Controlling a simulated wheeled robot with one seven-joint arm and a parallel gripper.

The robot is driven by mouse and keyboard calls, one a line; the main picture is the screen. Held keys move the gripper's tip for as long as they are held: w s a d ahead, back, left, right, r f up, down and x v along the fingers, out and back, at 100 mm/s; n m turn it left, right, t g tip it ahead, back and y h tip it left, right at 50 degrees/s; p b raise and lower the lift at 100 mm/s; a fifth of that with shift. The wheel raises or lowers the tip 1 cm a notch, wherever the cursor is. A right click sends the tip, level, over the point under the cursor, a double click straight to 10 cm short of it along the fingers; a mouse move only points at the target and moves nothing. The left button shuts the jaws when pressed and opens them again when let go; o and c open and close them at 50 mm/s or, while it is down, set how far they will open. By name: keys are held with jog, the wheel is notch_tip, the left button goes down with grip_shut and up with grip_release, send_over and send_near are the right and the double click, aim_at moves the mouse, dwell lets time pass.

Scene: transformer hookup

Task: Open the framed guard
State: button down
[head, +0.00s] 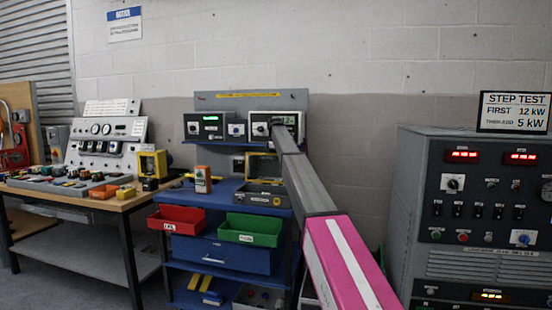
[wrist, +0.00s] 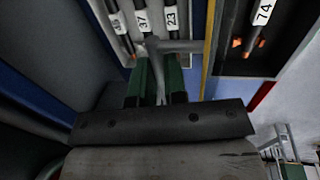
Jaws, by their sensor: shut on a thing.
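In the wrist view my gripper (wrist: 156,82) has its two green-padded fingers closed around a grey bar (wrist: 180,46), which appears to be the handle of the framed guard. In the head view a yellow-edged frame (head: 262,157), apparently the guard, stands on the blue bench, partly hidden by my arm. My gripper's fingers are hidden behind my arm in that view. How far the guard is open cannot be told.
Numbered black leads (wrist: 142,20) lie in a compartment beyond my fingers; another lead (wrist: 263,15) lies to the right. The blue bench holds a red bin (head: 176,220), a green bin (head: 250,229) and an orange-and-white device (head: 203,180). A grey cabinet (head: 415,215) stands at right.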

jog(key=shift+w+r, duration=0.15)
jog(key=c, duration=1.2)
grip_release()
jog(key=shift+o, duration=0.2)
notch_tip(320, 180, up, 10)
jog(key=s, duration=0.2)
jog(key=shift+a+r, duration=0.25)
